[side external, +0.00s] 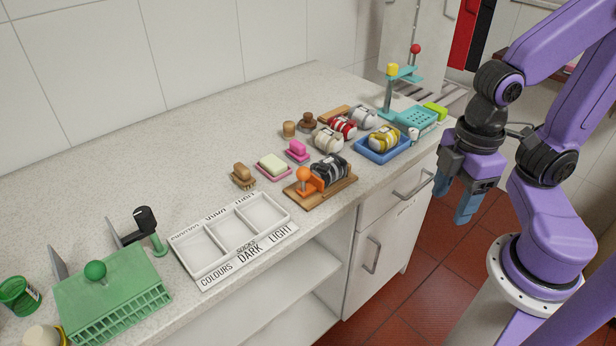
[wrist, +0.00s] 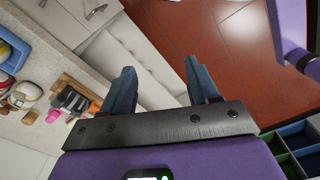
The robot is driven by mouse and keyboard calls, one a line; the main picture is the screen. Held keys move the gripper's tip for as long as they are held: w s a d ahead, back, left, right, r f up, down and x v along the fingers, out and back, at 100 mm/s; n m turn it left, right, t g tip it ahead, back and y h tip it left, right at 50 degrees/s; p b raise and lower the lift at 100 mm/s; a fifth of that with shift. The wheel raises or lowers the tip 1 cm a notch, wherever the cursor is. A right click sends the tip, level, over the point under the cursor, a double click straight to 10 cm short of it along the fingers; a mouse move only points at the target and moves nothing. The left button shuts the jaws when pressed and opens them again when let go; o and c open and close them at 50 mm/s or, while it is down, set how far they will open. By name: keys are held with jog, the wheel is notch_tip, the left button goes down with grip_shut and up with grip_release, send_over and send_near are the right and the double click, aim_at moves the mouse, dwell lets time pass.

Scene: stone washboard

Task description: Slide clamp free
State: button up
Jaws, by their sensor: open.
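An orange clamp (side external: 306,180) with a round knob sits on a wooden board (side external: 340,186), against the left end of a dark striped bundle (side external: 330,170). In the wrist view the orange clamp (wrist: 94,108) shows beside the bundle (wrist: 74,100), left of my fingers. My gripper (side external: 468,205) points down, off the counter's right end over the red floor, well apart from the clamp. Its two blue fingers also show in the wrist view (wrist: 162,85), spread with nothing between them.
Right of the board, a blue tray (side external: 367,154) holds a yellow striped bundle, with a teal stand (side external: 388,98) behind. Brushes and soap lie to the left. A white three-part tray (side external: 205,272) and green rack (side external: 110,305) stand further left. Cabinet handles (side external: 414,184) jut out below.

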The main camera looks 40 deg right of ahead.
jog(key=w+a+r, duration=0.3)
jog(key=w+a, duration=0.1)
jog(key=w, duration=0.2)
notch_tip(320, 180, up, 5)
jog(key=n+g, duration=0.2)
send_over(307, 179)
jog(key=s+a, duration=0.1)
jog(key=s, duration=0.3)
jog(key=w+d+n, duration=0.1)
jog(key=w+d, duration=0.1)
jog(key=w, duration=0.7)
jog(key=s+f, duration=0.1)
jog(key=f, duration=0.4)
jog(key=s+f, duration=0.1)
jog(key=f, duration=0.5)
jog(key=s+f, duration=0.1)
jog(key=f, duration=0.4)
jog(key=shift+s+a+f, duration=0.1)
jog(key=shift+a+f, duration=0.05)
jog(key=shift+f, duration=0.15)
